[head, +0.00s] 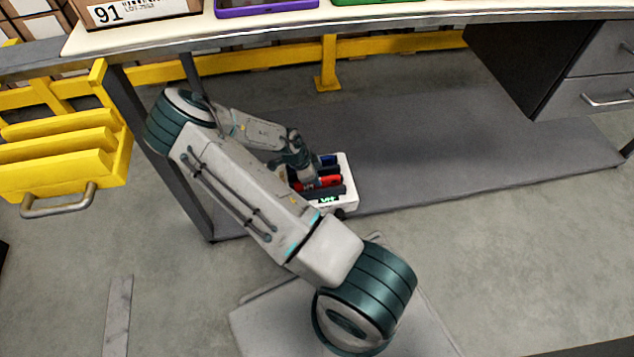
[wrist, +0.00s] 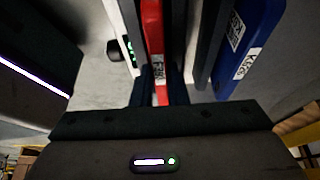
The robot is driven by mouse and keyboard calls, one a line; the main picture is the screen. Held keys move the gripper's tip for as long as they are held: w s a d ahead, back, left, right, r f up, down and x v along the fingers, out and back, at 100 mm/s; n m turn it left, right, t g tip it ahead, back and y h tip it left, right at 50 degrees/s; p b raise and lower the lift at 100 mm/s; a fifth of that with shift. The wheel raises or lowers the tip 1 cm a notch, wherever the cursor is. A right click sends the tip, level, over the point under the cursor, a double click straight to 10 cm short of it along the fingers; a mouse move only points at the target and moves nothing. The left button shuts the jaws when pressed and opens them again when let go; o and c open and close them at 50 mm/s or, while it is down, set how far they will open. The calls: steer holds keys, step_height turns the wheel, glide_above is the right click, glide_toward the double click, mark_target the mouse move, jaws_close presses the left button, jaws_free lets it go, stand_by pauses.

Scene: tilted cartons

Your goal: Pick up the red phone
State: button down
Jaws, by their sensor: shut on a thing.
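The red phone (head: 331,181) shows within the outline of a white holder (head: 349,172) with dark dividers, low under the bench in the head view. In the wrist view the red phone (wrist: 153,28) stands on edge, with a white label on its face. My gripper (wrist: 161,84) has one dark finger on each side of the phone and is shut on it. In the head view my gripper reaches down at the holder, and its fingertips are hard to make out. I cannot tell whether the phone still rests in its slot.
A blue phone-like item (wrist: 249,38) with white labels stands to the right of the red phone, beyond a dark divider. The bench (head: 400,17) overhangs the area. A dark drawer unit (head: 590,75) is at right, a yellow drawer-like unit (head: 60,155) at left.

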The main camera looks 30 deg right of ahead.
step_height(320, 180, up, 13)
steer(key=p, duration=0.7)
steer(key=s+a+p, duration=0.3)
steer(key=s, duration=0.7)
steer(key=s+a+p, duration=0.3)
steer(key=s, duration=0.8)
steer(key=shift+f, duration=0.2)
steer(key=shift+s, duration=0.15)
stand_by(0.4)
